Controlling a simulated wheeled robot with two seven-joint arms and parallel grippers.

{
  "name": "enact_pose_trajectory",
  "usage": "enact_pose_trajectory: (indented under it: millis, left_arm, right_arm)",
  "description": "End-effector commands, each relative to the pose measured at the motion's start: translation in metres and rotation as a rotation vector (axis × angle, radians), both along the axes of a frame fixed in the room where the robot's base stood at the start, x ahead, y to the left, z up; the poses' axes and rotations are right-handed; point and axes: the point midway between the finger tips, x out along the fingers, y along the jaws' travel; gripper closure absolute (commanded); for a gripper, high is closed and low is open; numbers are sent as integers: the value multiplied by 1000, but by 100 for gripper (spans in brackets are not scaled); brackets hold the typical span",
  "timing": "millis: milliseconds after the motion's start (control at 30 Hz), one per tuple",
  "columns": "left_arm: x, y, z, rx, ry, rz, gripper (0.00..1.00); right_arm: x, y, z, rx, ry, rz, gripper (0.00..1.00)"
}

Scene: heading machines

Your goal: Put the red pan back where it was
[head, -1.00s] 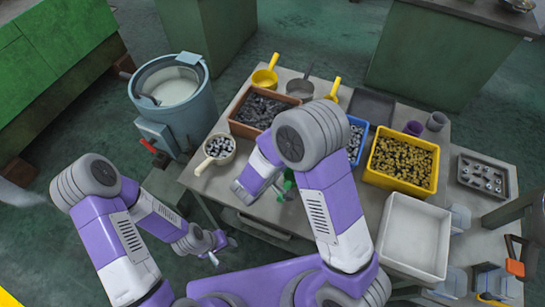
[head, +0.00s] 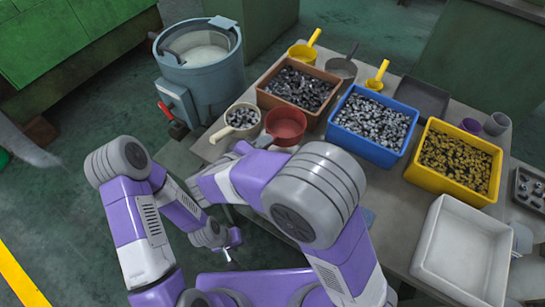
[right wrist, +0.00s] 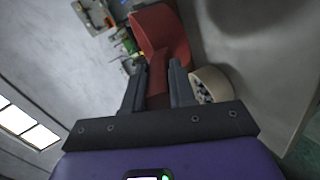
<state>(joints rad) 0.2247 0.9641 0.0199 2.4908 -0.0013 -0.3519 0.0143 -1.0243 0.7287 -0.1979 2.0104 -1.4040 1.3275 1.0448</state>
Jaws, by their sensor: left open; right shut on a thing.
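The red pan (head: 285,126) shows in the head view at the near left part of the table, between the cream pan and the blue bin. My right gripper (head: 243,149) is at its handle, mostly hidden by my right forearm. In the right wrist view, the right gripper (right wrist: 156,82) is shut on the handle of the red pan (right wrist: 163,32). I cannot tell whether the pan touches the table. My left gripper (head: 228,247) is open and empty, low in front of the table, apart from the pan.
A cream pan (head: 228,132) with metal parts stands just left of the red pan. An orange-brown bin (head: 267,99), a blue bin (head: 404,150), a yellow bin (head: 487,193) and an empty white tray (head: 428,262) crowd the table. A blue-grey drum machine (head: 215,84) stands left.

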Motion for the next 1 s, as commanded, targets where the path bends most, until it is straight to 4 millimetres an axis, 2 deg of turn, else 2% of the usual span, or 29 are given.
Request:
enact_pose_trajectory:
  millis: [33, 100, 367, 533, 933, 967, 1000]
  left_arm:
    - [0, 0, -6, 0, 0, 0, 57]
    - [0, 0, -10, 0, 0, 0, 57]
    - [0, 0, -16, 0, 0, 0, 57]
    - [0, 0, -25, 0, 0, 0, 57]
    - [0, 0, -29, 0, 0, 0, 57]
    - [0, 0, -29, 0, 0, 0, 57]
    - [0, 0, -28, 0, 0, 0, 57]
  right_arm:
    - [0, 0, -13, -4, 1, 0, 100]
    - [0, 0, -25, -4, 0, 1, 100]
    - [0, -1, -46, -2, -1, -1, 100]
    - [1, -1, -71, -2, -1, -1, 100]
    - [1, -1, -77, 0, -3, -1, 100]
    - [0, -1, -76, 1, -1, 0, 72]
    - [0, -1, -76, 1, -1, 0, 66]
